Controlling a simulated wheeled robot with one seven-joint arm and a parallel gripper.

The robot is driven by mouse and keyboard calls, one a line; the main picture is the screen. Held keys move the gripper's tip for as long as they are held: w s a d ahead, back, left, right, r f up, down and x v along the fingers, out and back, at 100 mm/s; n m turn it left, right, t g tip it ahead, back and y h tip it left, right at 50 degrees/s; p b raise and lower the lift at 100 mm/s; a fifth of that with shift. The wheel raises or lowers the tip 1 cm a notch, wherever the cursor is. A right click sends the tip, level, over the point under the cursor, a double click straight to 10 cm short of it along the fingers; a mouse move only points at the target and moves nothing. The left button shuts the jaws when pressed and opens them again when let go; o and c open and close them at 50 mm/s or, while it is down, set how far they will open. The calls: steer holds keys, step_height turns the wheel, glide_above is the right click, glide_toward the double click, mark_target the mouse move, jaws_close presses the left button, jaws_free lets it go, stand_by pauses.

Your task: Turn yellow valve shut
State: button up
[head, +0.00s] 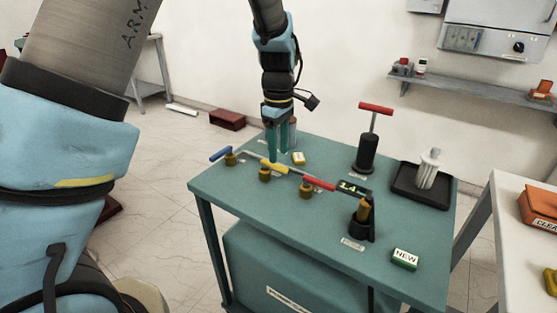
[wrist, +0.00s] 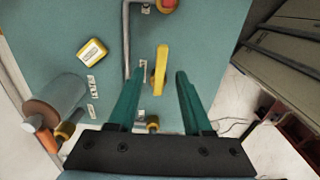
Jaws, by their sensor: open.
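The yellow valve handle (head: 274,166) sits on a brass valve body (head: 265,175) on the teal table, in the middle of a row of three. It lies roughly in line with the pipe. My gripper (head: 279,158) points down over it, open and empty. In the wrist view the yellow handle (wrist: 161,70) shows between the two fingertips, with clear gaps on both sides; my gripper (wrist: 159,76) looks lined up along it. I cannot tell whether the fingertips reach down to the handle's height.
The blue valve handle (head: 220,153) is on the left and the red valve handle (head: 319,183) on the right, close by. A yellow-and-white block (head: 298,158) lies behind. A gauge (head: 352,188), a black pump with a red T-handle (head: 367,150) and a black tray (head: 405,187) stand further right.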

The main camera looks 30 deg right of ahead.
mark_target(278, 165)
step_height(278, 165, up, 7)
steer(key=b, duration=0.1)
steer(key=shift+r, duration=0.15)
stand_by(0.4)
steer(key=w+a+f+m, duration=0.2)
steer(key=a, duration=1.1)
steer(key=w+a+f+m, duration=0.1)
steer(key=a+f+m, duration=0.1)
steer(key=a, duration=1.2)
steer(key=s+a+f+m+t, duration=0.1)
steer(key=s+a+m, duration=0.2)
steer(key=a, duration=0.6)
steer(key=shift+s+a+f+t, duration=0.2)
steer(key=shift+s+t, duration=0.1)
steer(key=shift+s, duration=0.8)
